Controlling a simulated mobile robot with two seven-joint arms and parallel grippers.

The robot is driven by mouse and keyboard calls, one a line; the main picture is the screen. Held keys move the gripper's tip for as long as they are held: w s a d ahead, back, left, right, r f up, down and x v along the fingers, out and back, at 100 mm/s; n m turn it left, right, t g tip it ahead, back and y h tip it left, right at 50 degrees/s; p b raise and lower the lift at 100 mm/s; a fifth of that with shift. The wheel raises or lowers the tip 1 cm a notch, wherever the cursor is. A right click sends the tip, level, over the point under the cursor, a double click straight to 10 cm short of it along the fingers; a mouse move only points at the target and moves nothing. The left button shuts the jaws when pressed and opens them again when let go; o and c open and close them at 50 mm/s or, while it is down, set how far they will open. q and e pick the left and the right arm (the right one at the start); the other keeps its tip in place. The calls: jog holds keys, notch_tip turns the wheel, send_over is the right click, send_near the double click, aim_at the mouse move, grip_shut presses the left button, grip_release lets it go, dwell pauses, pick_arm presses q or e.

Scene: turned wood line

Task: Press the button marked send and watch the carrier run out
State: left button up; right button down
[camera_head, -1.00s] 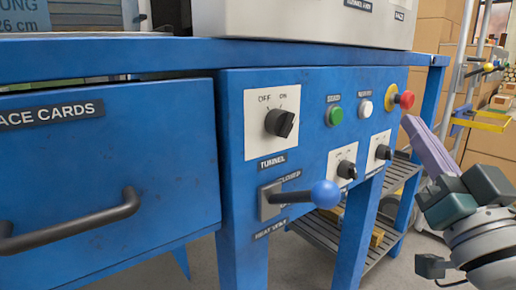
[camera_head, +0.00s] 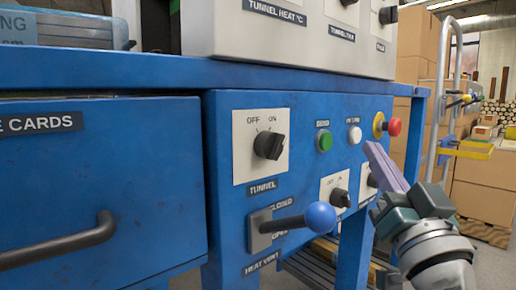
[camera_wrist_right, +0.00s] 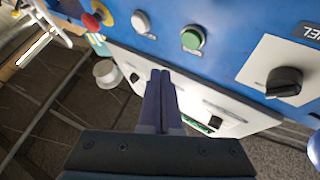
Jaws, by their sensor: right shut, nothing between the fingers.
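The green send button (camera_head: 324,140) sits on the blue panel under a small label that reads SEND. It also shows in the right wrist view (camera_wrist_right: 191,39), beyond my fingertips. A white button (camera_head: 355,134) is to its right, with a label that looks like RETURN. My right gripper (camera_head: 372,150) is shut and empty, its purple fingers together. It is in front of the panel, right of and a little lower than the green button, apart from it. In the right wrist view the fingertips (camera_wrist_right: 160,74) point toward the panel. No carrier can be made out. My left gripper is not in view.
A red emergency-style button (camera_head: 394,127) is at the panel's right. A black tunnel knob (camera_head: 269,145) and two smaller knobs are on the panel. A lever with a blue ball (camera_head: 320,215) sticks out below. A drawer handle (camera_head: 62,243) projects at left.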

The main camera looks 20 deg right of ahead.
aim_at(326, 141)
jog(key=shift+w+a+b, duration=0.2)
jog(key=shift+w+a, duration=0.1)
jog(key=shift+w, duration=0.4)
jog(key=shift+w+a+b, duration=0.2)
jog(key=shift+w+a, duration=0.05)
jog(key=shift+w, duration=0.4)
jog(key=shift+w+a+b, duration=0.2)
jog(key=shift+w+a, duration=0.1)
jog(key=shift+w, duration=0.4)
jog(key=shift+w, duration=0.15)
dwell(0.4)
jog(key=shift+w+a, duration=0.2)
jog(key=shift+w, duration=0.05)
dwell(0.4)
